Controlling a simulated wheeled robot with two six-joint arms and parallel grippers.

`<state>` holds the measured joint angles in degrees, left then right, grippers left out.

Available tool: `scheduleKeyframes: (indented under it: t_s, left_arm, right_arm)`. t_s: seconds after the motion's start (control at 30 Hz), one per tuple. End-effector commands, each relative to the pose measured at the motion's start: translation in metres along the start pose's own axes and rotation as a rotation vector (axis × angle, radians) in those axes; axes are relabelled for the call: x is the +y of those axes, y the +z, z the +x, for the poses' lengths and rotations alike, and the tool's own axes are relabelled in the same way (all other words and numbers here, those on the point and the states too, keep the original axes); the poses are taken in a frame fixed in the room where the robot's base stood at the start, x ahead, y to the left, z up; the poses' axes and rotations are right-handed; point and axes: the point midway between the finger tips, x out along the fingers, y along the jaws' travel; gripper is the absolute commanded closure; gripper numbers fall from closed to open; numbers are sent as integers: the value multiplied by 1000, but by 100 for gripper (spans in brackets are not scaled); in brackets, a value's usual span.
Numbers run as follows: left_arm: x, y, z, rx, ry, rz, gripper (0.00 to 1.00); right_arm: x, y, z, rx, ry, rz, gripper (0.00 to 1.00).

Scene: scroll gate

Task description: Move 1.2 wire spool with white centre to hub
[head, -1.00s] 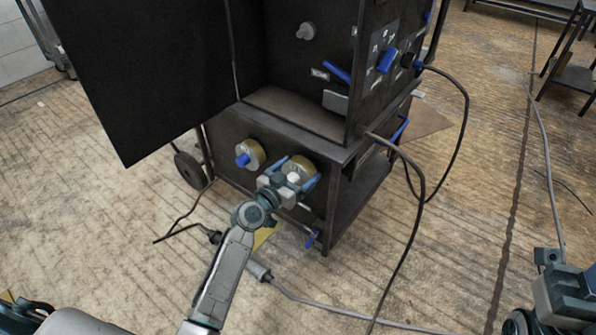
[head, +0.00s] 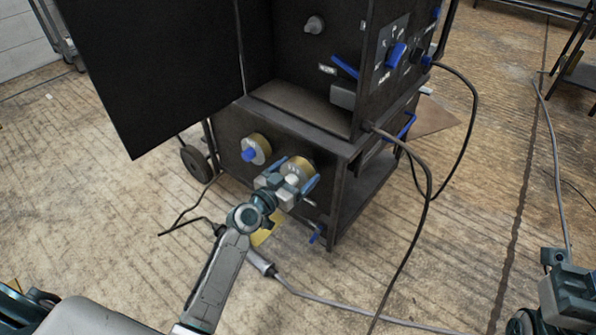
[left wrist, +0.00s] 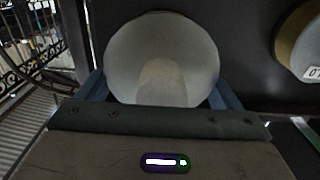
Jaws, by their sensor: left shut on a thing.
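My left gripper (head: 297,174) is shut on a wire spool (head: 298,163) with a gold-brown rim, at the front of the black cart's lower box. In the left wrist view this spool (left wrist: 160,50) shows a broad pale white face between the blue fingers. Whether it still touches the panel behind it cannot be told. A grey round hub-like peg (head: 315,24) stands on the upper cabinet's inner wall. Part of my right arm shows at the lower right; its fingertips are not clear.
The cart's black door (head: 160,70) stands open at the left. A black cable (head: 470,120) loops off the right side, and a grey cable (head: 330,302) crosses the floor. A torch-like grey handle (head: 262,264) lies below my left arm. Floor on the right is mostly clear.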

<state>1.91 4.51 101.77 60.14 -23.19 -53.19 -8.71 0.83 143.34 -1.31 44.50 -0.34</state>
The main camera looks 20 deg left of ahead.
Motion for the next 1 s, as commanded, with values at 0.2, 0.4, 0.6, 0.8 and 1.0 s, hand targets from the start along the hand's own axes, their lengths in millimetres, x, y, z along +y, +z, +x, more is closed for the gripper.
scheduleKeyframes:
  t_s: [0.2,0.4,0.6,0.8,1.0]
  left_arm:
    - [0,-3,-6,5,-1,2,54]
    - [0,-3,-12,6,-1,2,54]
    - [0,-3,-18,5,0,1,54]
    - [0,-3,-24,6,-1,1,54]
    - [0,-3,-30,5,-1,2,54]
  right_arm:
    - [0,0,0,0,0,0,64]
    - [0,0,-1,0,0,0,64]
    - [0,0,-1,1,0,0,64]
    - [0,0,-2,1,0,0,64]
    - [0,0,-2,1,0,0,64]
